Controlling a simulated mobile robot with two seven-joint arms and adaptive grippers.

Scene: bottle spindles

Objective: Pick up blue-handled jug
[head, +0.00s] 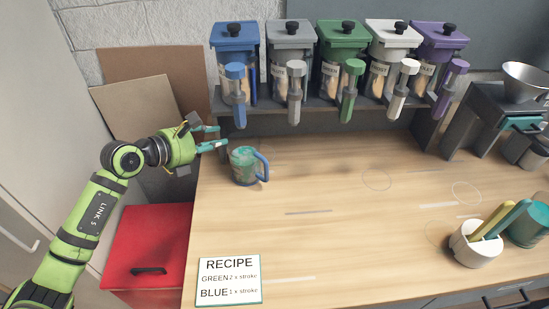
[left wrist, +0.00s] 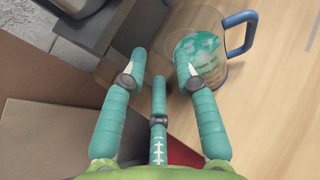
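The blue-handled jug (head: 244,167) stands upright near the left end of the wooden counter, its blue handle on the right side. It looks clear with teal patches. My left gripper (head: 213,137) is open and empty just to the left of the jug, near the counter's left edge. In the left wrist view the jug (left wrist: 201,52) stands beyond the fingertips, with its handle pointing right. The spread teal fingers (left wrist: 157,65) have nothing between them, and the right finger overlaps the jug's lower left in the picture. My right gripper is not in view.
Several colored dispensers (head: 288,48) stand on a grey shelf behind the jug. A recipe card (head: 229,292) lies at the counter's front left. A red bin (head: 150,245) stands left of the counter. A white cup with utensils (head: 476,246) is at right. The counter's middle is clear.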

